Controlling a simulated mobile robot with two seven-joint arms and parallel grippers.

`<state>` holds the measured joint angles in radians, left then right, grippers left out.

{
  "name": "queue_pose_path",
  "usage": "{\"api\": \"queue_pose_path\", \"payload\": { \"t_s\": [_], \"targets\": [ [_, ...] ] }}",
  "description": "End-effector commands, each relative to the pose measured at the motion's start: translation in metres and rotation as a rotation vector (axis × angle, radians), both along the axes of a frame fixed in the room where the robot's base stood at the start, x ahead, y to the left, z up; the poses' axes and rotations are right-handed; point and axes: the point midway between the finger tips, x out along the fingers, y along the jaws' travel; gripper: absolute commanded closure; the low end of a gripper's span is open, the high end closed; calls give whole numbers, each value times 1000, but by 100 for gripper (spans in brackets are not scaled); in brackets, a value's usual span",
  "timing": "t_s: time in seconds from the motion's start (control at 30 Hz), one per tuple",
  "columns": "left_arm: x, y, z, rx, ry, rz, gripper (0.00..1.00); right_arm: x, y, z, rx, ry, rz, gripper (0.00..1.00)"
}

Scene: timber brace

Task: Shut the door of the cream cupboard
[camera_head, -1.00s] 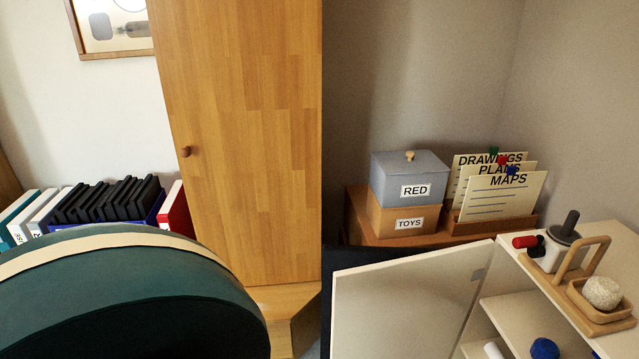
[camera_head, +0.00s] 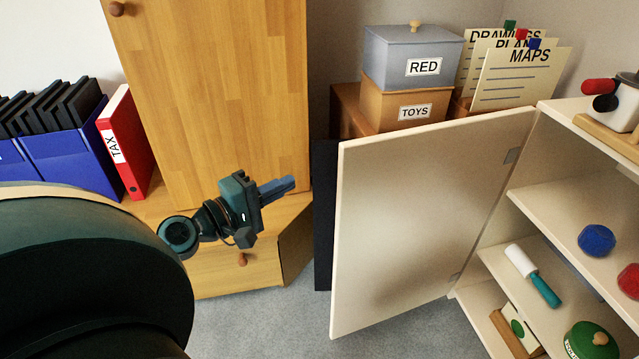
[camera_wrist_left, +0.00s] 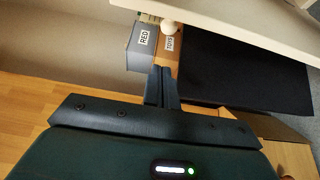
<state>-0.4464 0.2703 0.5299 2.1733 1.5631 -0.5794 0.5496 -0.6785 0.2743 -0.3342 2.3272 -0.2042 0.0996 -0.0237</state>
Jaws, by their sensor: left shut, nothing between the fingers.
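The cream cupboard (camera_head: 543,107) stands at the right in the head view, its shelves exposed. Its door (camera_head: 420,215) hangs wide open, swung out to the left on hinges at the cupboard's left edge. My left gripper (camera_head: 290,184) is shut and empty, to the left of the door's free edge and apart from it, fingers pointing right. In the left wrist view the shut fingers (camera_wrist_left: 161,87) show in the middle, and a pale edge, likely the door, crosses the top right. My right gripper is not in view.
A wooden cabinet (camera_head: 215,90) stands behind my left gripper. Blue RED box (camera_head: 410,52) and TOYS box (camera_head: 405,103) sit behind the door. Shelves hold a blue ball (camera_head: 596,240), a roller (camera_head: 533,275) and a green-lidded pot (camera_head: 590,342). Grey floor (camera_head: 270,325) lies clear below.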

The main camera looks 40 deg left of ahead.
Motion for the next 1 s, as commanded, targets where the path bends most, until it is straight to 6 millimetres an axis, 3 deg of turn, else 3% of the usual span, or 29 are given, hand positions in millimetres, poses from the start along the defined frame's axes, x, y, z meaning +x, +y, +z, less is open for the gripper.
{"api": "queue_pose_path", "payload": {
  "t_s": [0.5,0.7,1.0],
  "targets": [
    [92,-25,2,2,0,-2,100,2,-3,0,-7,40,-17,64],
    [73,-48,0,2,1,-2,100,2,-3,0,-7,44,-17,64],
    [66,-57,0,4,1,-1,100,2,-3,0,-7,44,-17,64]
  ]
}}
